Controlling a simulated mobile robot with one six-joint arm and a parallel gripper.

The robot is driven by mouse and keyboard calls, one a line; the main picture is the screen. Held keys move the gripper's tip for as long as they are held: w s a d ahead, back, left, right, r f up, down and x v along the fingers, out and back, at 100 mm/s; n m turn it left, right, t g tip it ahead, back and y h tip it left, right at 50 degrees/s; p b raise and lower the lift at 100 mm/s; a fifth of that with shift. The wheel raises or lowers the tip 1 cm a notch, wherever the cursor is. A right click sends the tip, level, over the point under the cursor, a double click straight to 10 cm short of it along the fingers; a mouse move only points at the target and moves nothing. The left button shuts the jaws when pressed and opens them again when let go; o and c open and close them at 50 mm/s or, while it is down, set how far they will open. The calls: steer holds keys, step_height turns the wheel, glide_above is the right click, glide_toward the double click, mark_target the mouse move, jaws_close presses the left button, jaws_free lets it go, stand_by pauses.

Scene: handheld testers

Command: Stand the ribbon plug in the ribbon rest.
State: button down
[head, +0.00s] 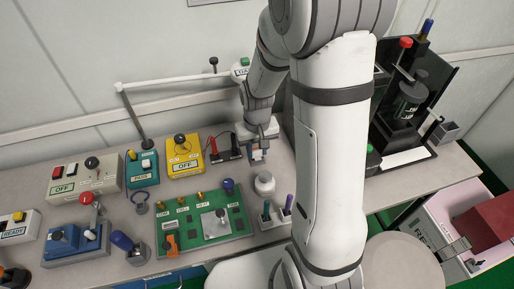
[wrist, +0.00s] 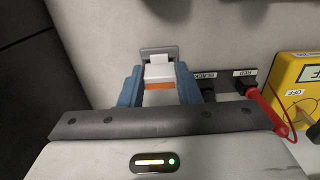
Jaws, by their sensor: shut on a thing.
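My gripper (wrist: 159,85) has blue fingers shut on a small white block with an orange band, which looks like the ribbon plug (wrist: 158,73). In the head view my gripper (head: 258,154) is at the back of the bench, right of the red and black lead holder. A grey frame, probably the ribbon rest (wrist: 160,50), shows just beyond the plug in the wrist view. The plug overlaps its near side, so I cannot tell whether the plug is inside it or only close to it. In the head view my arm and gripper mostly hide both.
The lead holder (wrist: 228,84) with a red plug and a yellow tester (wrist: 297,85) stand to the right in the wrist view. In the head view a green board (head: 200,228), a round white item (head: 264,184) and a pen holder (head: 276,215) lie nearer. A wall is behind.

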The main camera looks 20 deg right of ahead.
steer(key=shift+f, duration=0.35)
steer(key=c, duration=1)
jaws_free()
step_height(320, 180, up, 8)
